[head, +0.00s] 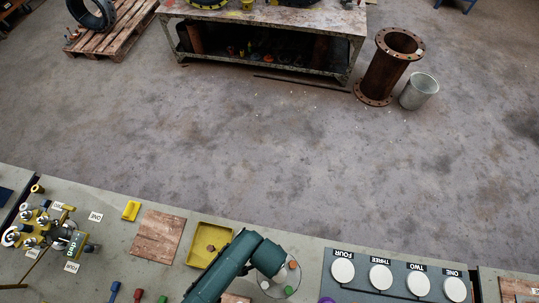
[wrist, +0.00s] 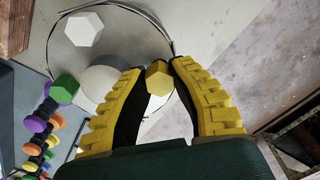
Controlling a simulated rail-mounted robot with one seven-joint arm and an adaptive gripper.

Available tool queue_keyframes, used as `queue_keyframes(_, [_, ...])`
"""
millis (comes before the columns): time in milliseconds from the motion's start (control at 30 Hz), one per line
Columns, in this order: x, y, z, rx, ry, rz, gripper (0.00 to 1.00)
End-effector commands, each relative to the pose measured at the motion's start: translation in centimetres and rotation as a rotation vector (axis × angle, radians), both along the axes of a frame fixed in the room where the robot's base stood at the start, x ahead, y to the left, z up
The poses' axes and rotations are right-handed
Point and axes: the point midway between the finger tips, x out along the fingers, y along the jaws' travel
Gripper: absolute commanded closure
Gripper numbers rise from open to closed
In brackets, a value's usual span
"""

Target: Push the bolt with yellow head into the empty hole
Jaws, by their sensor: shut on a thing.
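The bolt with the yellow hexagonal head (wrist: 158,78) is between the fingertips of my gripper (wrist: 157,73) in the wrist view. My gripper is shut on it, its yellow ribbed fingers on either side. The bolt's shank is hidden, so I cannot tell whether it touches a hole. A white hexagonal head (wrist: 84,29) and a green one (wrist: 63,88) stand to the left, beside a pale round part (wrist: 100,84). In the head view, a grey round flange (head: 281,282) with coloured heads lies beside my arm. My gripper is hidden there, and no empty hole is visible.
A yellow tray (head: 210,244) and a wooden board (head: 157,238) lie left of my arm. A panel with white round buttons (head: 380,278) stands right. Several coloured knobs (wrist: 38,125) line the wrist view's left side. The bench edge borders open floor.

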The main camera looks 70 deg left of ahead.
Motion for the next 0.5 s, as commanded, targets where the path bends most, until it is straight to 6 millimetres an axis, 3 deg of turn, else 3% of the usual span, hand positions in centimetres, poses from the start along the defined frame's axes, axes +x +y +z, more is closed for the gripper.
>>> queue_keyframes(500, [0.01,-0.02,-0.67,-0.001,0.0,0.0,1.0])
